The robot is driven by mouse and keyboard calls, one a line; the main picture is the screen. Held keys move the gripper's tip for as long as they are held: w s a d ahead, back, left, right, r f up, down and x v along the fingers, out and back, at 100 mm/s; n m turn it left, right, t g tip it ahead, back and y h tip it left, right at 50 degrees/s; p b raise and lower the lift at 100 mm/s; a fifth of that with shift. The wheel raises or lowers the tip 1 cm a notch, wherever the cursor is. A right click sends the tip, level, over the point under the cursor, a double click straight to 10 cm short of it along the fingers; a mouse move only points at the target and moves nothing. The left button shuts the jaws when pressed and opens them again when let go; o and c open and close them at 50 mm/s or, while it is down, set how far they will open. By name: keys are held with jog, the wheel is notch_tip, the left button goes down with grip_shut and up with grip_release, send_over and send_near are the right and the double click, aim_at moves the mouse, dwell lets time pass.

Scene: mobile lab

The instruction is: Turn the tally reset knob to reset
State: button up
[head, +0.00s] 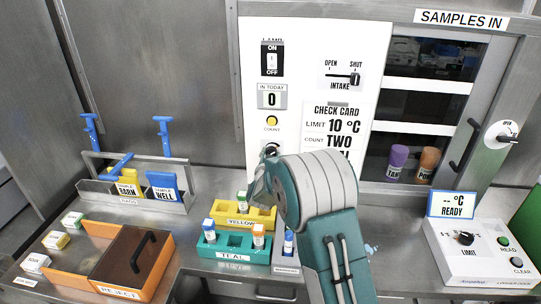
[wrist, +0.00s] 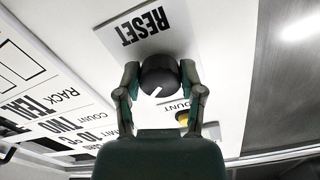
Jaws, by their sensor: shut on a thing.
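The tally reset knob (wrist: 158,74) is a round black knob on the white panel (head: 290,40). A RESET label (wrist: 139,25), upside down in the wrist view, lies just beyond it. A short white mark shows on the knob's near side, pointing lower left in that view, away from the label. My gripper (wrist: 160,79) is shut on the knob, one finger on each side. In the head view the knob (head: 271,149) is mostly hidden by my gripper (head: 263,170) and arm. The IN TODAY display (head: 271,100) reads 0.
A yellow COUNT button (head: 272,121) sits close to the knob. The INTAKE slider (head: 354,79) is higher on the panel. Below stand yellow (head: 262,224) and teal (head: 233,256) racks with vials. A reject box (head: 130,262) is at left, a LIMIT control box (head: 478,255) at right.

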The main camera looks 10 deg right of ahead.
jog(key=shift+r+m, duration=0.25)
jog(key=shift+m, duration=0.45)
jog(key=o, duration=1.2)
jog(key=shift+c, duration=0.2)
jog(key=shift+f, duration=0.1)
jog(key=shift+s+a, duration=0.1)
jog(key=shift+s, duration=0.05)
jog(key=v, duration=1.1)
jog(key=shift+s, duration=0.25)
jog(key=shift+a, duration=0.15)
